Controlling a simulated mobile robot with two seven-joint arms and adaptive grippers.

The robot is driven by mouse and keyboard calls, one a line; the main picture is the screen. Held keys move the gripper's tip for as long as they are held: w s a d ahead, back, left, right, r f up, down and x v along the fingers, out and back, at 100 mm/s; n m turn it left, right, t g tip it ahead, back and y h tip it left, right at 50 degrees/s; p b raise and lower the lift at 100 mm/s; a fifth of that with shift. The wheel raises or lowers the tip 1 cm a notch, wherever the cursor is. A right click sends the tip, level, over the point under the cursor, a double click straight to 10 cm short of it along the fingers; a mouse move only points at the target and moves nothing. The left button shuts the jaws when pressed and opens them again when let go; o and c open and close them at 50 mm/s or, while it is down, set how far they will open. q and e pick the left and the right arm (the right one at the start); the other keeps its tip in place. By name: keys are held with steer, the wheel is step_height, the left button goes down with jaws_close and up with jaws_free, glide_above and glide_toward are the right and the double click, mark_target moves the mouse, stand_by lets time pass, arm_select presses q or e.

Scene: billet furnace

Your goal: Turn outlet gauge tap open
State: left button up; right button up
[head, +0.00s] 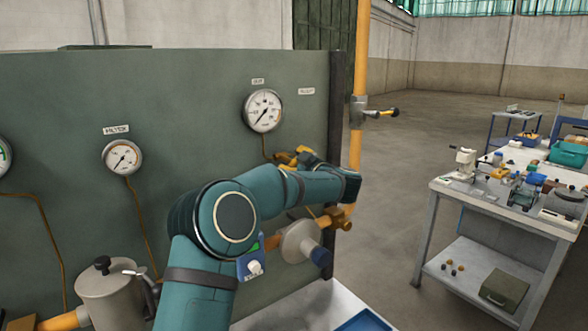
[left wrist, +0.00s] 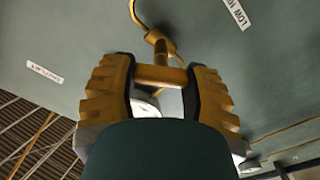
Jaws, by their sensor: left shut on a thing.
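The gauge (head: 263,111) on the green panel is round and white-faced, under a small label too small to read surely. A thin brass tube runs down from it. My left gripper (head: 297,156), with yellow fingers, is just below it, partly hidden by my own arm. In the left wrist view my left gripper (left wrist: 158,88) has its ribbed fingers on both sides of a brass tap (left wrist: 160,75), shut on it. The tube (left wrist: 161,44) leads away from the tap. The tap's handle angle is not clear. My right gripper is not in view.
A second gauge (head: 122,157) is further left. A grey flanged fitting (head: 299,241) is below my arm. A workbench (head: 490,210) stands at right; floor between is clear.

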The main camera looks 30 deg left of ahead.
arm_select(q)
steer(key=n+b, duration=0.2)
steer(key=n, duration=0.1)
steer(key=n+b, duration=0.1)
steer(key=shift+f+n, duration=0.3)
steer(key=shift+n, duration=0.1)
steer(key=n+b, duration=0.3)
steer(key=n, duration=0.1)
steer(key=shift+s+f, duration=0.1)
steer(key=shift+n+b, duration=0.6)
steer(key=shift+b, duration=0.05)
steer(key=shift+n+b, duration=0.35)
steer(key=shift+n, duration=0.25)
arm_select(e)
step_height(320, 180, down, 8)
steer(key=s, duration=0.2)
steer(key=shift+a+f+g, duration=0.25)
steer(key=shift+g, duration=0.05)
arm_select(q)
steer(key=o, duration=1.2)
